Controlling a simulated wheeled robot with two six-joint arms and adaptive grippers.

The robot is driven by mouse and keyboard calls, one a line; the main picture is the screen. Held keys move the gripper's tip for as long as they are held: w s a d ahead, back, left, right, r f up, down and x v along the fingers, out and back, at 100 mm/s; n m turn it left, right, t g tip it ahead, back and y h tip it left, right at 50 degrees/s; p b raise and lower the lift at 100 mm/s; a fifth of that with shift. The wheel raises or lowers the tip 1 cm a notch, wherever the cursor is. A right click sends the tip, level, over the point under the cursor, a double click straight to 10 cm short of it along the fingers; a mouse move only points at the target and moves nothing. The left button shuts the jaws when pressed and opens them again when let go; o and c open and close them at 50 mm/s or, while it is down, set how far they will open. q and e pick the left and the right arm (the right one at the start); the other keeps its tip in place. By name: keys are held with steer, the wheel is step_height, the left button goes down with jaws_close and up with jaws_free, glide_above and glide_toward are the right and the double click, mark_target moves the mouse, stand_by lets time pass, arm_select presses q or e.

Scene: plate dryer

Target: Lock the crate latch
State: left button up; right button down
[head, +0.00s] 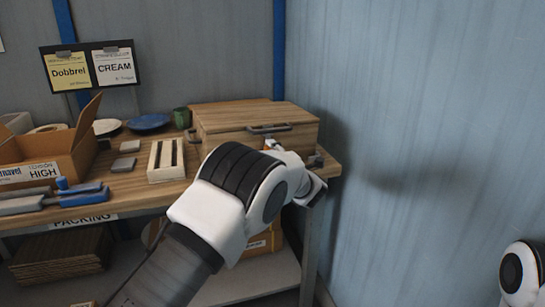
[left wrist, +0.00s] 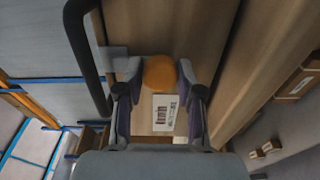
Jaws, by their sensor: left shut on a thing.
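The closed wooden crate (head: 235,120) stands at the right end of the workbench, with a dark handle (head: 268,129) on its front. In the left wrist view the handle (left wrist: 85,50) shows as a thick black bar at the left. My left gripper (left wrist: 160,78) is at the crate front, its fingers on both sides of an orange round knob (left wrist: 160,70), shut on it. The knob seems to belong to the latch; how far the latch is turned cannot be told. My arm hides most of this spot in the head view. My right gripper is not in view.
A white label (left wrist: 166,114) sits just below the knob. Left of the crate are a slotted wooden rack (head: 166,160), a green cup (head: 181,117), a blue plate (head: 148,121) and an open cardboard box (head: 45,150). A blue-grey wall (head: 420,110) stands to the right.

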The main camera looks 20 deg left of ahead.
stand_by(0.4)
arm_select(q)
steer(key=o, duration=1.2)
steer(key=shift+c, duration=0.2)
